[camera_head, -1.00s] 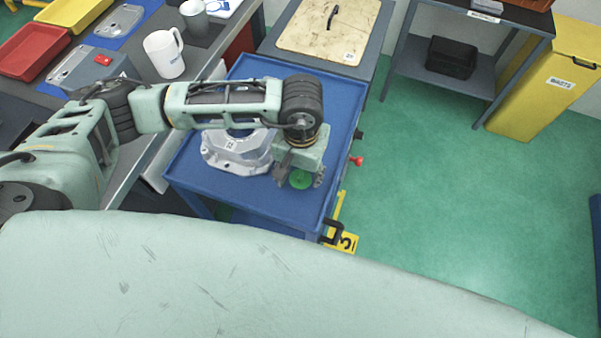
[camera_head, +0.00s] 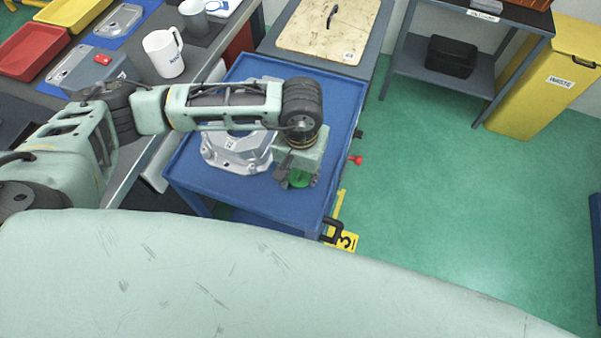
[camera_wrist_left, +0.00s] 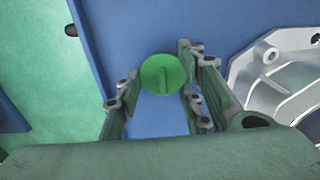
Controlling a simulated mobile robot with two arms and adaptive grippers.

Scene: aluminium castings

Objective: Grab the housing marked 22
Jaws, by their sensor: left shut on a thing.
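The silvery cast housing (camera_head: 222,160) lies on the blue cart top, partly hidden under my left arm. A small white tag on it seems to read 22. In the left wrist view the housing's flange (camera_wrist_left: 255,80) shows at the right, apart from the fingers. My left gripper (camera_head: 298,183) points down just right of the housing. It is shut on a round green cap (camera_wrist_left: 162,74) with a raised bar, which sits between its fingers. Whether the cap touches the cart top is unclear. My right gripper is not in view.
The blue cart (camera_head: 265,203) has bare surface in front of the housing. A wooden board (camera_head: 328,28) lies behind the cart. Green floor is free to the right.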

